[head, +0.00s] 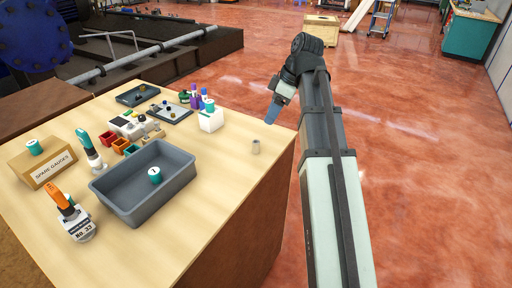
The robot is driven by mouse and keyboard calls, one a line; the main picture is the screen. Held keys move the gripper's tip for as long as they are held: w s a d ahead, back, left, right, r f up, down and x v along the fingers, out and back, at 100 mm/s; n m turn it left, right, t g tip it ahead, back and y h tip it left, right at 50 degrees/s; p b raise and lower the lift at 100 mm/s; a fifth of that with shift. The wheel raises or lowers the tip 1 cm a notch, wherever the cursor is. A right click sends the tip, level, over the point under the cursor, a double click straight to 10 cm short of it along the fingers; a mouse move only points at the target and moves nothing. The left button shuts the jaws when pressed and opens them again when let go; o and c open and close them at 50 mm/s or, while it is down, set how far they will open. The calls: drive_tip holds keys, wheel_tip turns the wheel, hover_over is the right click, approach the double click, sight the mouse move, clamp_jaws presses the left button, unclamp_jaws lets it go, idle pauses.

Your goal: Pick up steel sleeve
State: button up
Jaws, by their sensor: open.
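My gripper (270,117) hangs from my arm at the right corner of the table, a little above and to the right of the sleeve in the picture. It is open and apart from the sleeve. Its fingers are small and partly hard to make out here.
A grey bin (116,204) with a teal-topped cylinder (155,175) stands left of the sleeve. A white holder (210,121) with purple and blue items is behind it. Other tools, trays and a "SPARE GAUGES" box (42,165) fill the left. Table around the sleeve is clear.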

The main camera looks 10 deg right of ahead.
sight(257, 141)
drive_tip(key=shift+n, duration=0.7)
drive_tip(key=shift+x, duration=6.95)
drive_tip(key=shift+w+d, duration=0.1)
drive_tip(key=shift+d, duration=0.15)
clamp_jaws()
